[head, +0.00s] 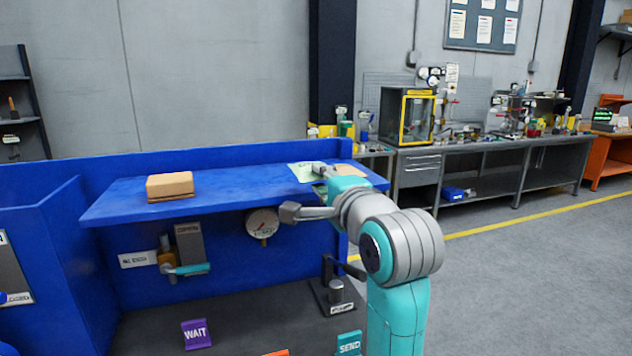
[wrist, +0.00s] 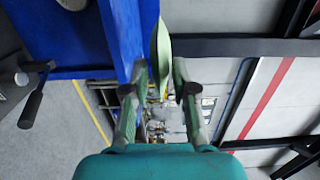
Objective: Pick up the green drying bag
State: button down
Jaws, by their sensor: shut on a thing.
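The green drying bag (head: 302,173) is pale green and shows at the right end of the blue shelf in the head view. In the wrist view the bag (wrist: 160,55) appears thin and edge-on between the fingertips. My gripper (wrist: 159,78) is shut on it. In the head view my gripper (head: 320,170) is at the bag's right side, and the arm partly hides the grasp. I cannot tell whether the bag still touches the shelf.
The blue shelf (head: 235,194) carries a brown box (head: 170,186) on its left. A flat tan piece (head: 346,171) lies near its right end. A gauge (head: 262,223) and a valve with a teal handle (head: 187,269) are below. WAIT (head: 196,334) and SEND (head: 349,344) signs stand lower.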

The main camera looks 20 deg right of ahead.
jog(key=s+r, duration=0.2)
jog(key=s, duration=0.5)
jog(key=shift+s+d+r, duration=0.2)
jog(key=shift+s+r, duration=0.1)
jog(key=shift+r, duration=0.05)
